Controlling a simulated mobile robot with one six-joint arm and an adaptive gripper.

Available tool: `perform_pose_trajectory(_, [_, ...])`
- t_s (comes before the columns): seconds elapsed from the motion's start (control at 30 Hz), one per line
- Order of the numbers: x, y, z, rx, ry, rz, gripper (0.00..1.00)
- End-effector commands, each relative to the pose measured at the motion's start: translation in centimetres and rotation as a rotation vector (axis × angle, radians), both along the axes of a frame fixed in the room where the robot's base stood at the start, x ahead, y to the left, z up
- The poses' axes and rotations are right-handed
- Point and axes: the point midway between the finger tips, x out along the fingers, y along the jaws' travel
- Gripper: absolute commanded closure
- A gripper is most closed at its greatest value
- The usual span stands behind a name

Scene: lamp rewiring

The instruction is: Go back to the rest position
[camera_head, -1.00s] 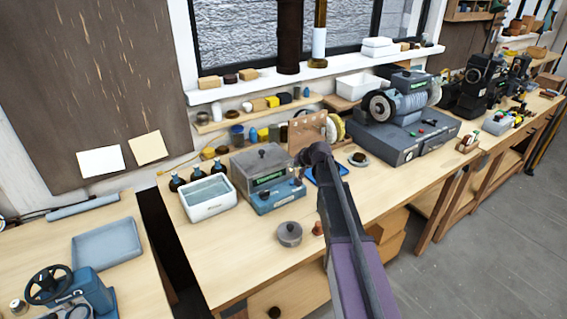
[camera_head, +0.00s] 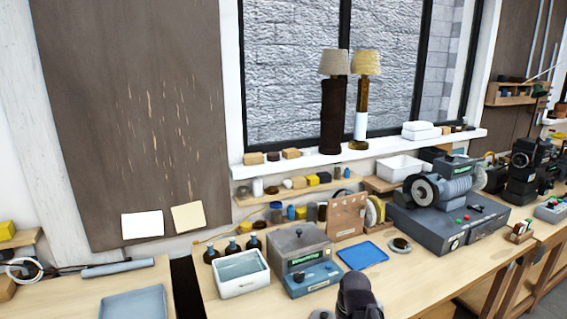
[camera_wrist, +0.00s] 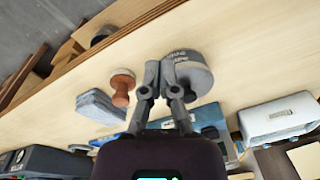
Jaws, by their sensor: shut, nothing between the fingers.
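My gripper (camera_wrist: 161,72) shows in the wrist view with its two dark fingers together and nothing between them. It is over the wooden bench, and in the picture its tips overlap the edge of a grey round lidded tin (camera_wrist: 195,78). I cannot tell the height of the fingers above the bench. A brown wooden knob-shaped piece (camera_wrist: 122,84) stands just left of the fingers. In the head view only a dark end part of my arm (camera_head: 357,297) shows at the bottom edge; the fingers cannot be made out there.
The bench (camera_head: 410,280) holds a white basin (camera_head: 240,274), a blue-grey machine with a green display (camera_head: 305,262), a flat blue tray (camera_head: 362,255) and a grinder-like machine (camera_head: 450,215). Two lamps stand on the sill (camera_head: 300,160). Bare wood lies in front of the grinder.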

Motion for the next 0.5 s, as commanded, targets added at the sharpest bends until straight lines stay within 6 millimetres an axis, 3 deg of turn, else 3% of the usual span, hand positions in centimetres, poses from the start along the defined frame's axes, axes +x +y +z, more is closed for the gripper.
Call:
perform_pose_trajectory(0.03, [-2.0,-0.2,-0.1,-0.022,0.025,0.005,1.00])
perform_pose_trajectory(0.17, [-4.0,-0.5,-0.1,-0.058,0.068,0.012,1.00])
perform_pose_trajectory(0.5, [-4.5,-0.7,-0.1,-0.071,0.083,0.014,1.00])
